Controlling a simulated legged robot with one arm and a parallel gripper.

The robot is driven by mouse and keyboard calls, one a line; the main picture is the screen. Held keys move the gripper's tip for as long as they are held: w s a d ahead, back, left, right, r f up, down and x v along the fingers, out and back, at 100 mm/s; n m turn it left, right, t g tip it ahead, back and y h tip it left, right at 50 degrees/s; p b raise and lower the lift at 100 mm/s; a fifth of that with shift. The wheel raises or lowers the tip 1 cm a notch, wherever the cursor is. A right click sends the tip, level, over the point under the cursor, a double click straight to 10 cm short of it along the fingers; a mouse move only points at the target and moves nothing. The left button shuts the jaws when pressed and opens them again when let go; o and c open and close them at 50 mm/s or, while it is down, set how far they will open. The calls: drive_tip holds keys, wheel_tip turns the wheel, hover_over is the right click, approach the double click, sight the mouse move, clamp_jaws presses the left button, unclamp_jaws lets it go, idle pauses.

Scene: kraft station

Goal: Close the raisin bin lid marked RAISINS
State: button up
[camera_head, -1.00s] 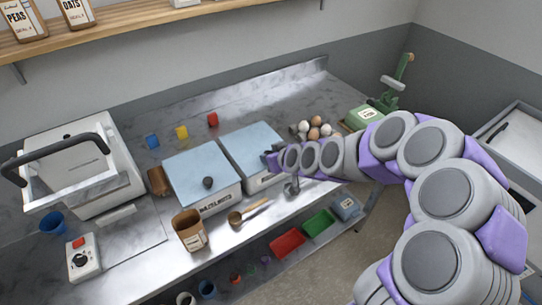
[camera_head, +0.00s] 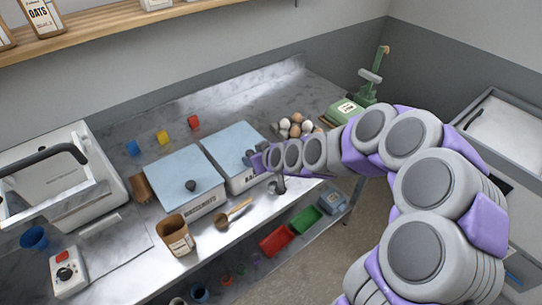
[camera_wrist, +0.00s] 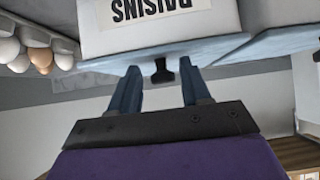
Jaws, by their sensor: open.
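The raisin bin (camera_head: 235,180) is the right one of two white bins with blue lids on the counter. In the wrist view the upside-down RAISINS label (camera_wrist: 158,8) shows on its white front. Its blue lid (camera_head: 230,145) lies over the top; I cannot tell if it is fully seated. The lid's dark knob (camera_wrist: 161,72) is between my gripper's spread fingers, with gaps visible on both sides. My gripper (camera_wrist: 160,67) is open and holds nothing. In the head view my gripper (camera_head: 255,159) is at the bin's right front, partly hiding it.
The other blue-lidded bin (camera_head: 185,180) stands close on the left. Eggs (camera_head: 296,127) and a green scale-like device (camera_head: 345,110) are to the right. Colored cubes lie behind.

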drive_tip(key=p+v, duration=0.2)
drive_tip(key=v, duration=1.4)
drive_tip(key=shift+d+r, duration=0.2)
drive_tip(key=shift+s, duration=0.1)
